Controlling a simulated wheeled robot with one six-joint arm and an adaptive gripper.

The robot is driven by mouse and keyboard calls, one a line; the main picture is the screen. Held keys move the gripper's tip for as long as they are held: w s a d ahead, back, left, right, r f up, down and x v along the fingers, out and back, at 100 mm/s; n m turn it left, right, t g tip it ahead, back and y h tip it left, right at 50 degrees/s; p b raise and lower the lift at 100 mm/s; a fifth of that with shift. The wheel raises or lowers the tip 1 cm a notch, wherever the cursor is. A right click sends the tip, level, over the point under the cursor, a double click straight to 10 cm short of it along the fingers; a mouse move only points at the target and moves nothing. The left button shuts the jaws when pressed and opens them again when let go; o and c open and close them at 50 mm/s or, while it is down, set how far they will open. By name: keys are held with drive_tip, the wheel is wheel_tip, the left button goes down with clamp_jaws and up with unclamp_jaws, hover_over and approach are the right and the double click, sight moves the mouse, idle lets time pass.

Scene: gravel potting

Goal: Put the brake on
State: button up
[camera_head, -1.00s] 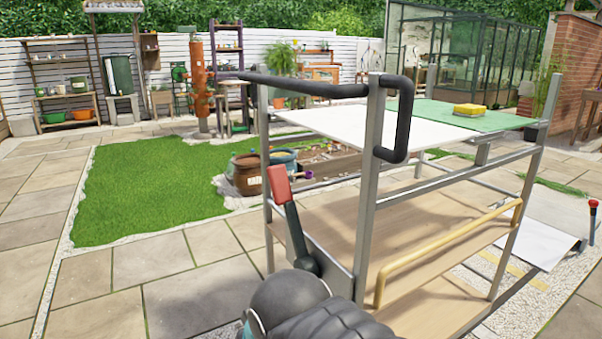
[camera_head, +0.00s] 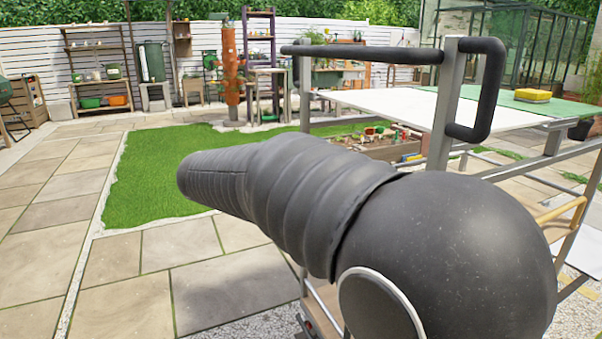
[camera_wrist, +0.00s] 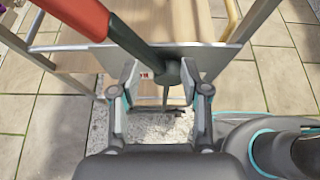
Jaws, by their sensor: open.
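The brake lever has a red handle (camera_wrist: 80,14) and a dark shaft (camera_wrist: 131,42) that slants down to a round pivot on a grey metal plate (camera_wrist: 215,56) of the cart, in the wrist view. My gripper (camera_wrist: 160,84) is open, with its two fingers on either side of the lower lever and pivot area. I cannot tell whether the fingers touch the lever. In the head view, my arm hides the lever and gripper. The cart's grey post (camera_head: 446,105) and black push handle (camera_head: 365,54) show behind my arm.
The cart's white top (camera_head: 400,108) carries a green mat (camera_head: 540,103) with a yellow block (camera_head: 533,95). A raised bed (camera_head: 375,143) lies behind the cart. Grass (camera_head: 145,175) and open paving (camera_head: 60,205) lie to the left.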

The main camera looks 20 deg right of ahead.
drive_tip(key=w+a+r+n+h+b, duration=0.1)
drive_tip(key=w+a+r+n+h, duration=0.15)
drive_tip(key=w, duration=0.25)
drive_tip(key=w+a+r+n+h, duration=0.1)
drive_tip(key=w+a+n+h, duration=0.1)
drive_tip(key=w+n+h, duration=0.15)
drive_tip(key=shift+m, duration=0.3)
drive_tip(key=d, duration=0.4)
drive_tip(key=d+b, duration=0.1)
drive_tip(key=d, duration=0.3)
drive_tip(key=w+d, duration=0.1)
drive_tip(key=d, duration=0.4)
drive_tip(key=shift+w+d+b, duration=0.1)
drive_tip(key=shift+b, duration=0.3)
clamp_jaws()
